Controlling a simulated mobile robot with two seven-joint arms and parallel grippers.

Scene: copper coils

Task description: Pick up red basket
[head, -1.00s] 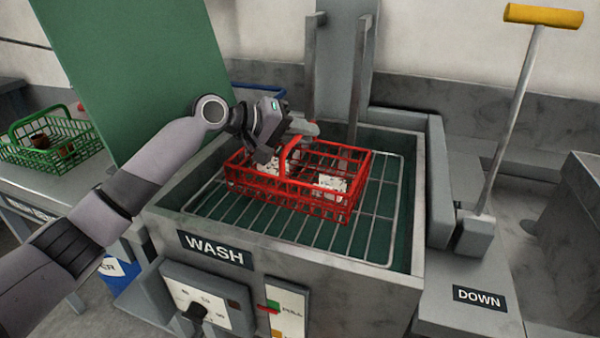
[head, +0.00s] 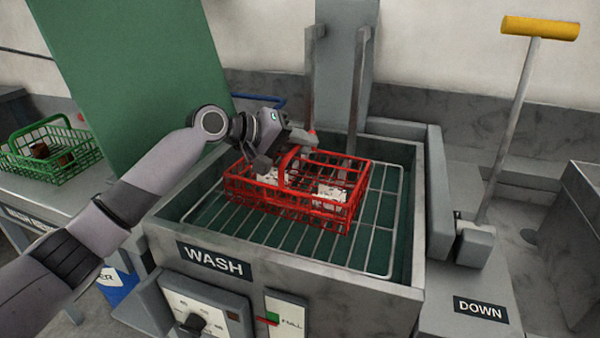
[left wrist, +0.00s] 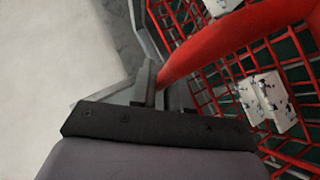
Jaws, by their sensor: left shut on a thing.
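The red basket (head: 335,212) is a wire basket with a raised handle. It is over the wire rack in the wash tank, and white speckled pieces (head: 328,192) lie inside it. My left gripper (head: 288,155) reaches in from the left and is shut on the basket's handle. In the left wrist view the red handle (left wrist: 245,38) runs into the gripper's jaws (left wrist: 165,92), with a speckled white piece (left wrist: 265,98) in the basket beyond. I cannot tell whether the basket touches the rack. My right gripper is not in view.
The wash tank (head: 300,262) has raised walls around the wire rack (head: 377,235). A green basket (head: 55,152) stands on the left counter. A tall green panel (head: 135,75) rises behind my arm. A yellow-handled lever (head: 540,28) stands at the right.

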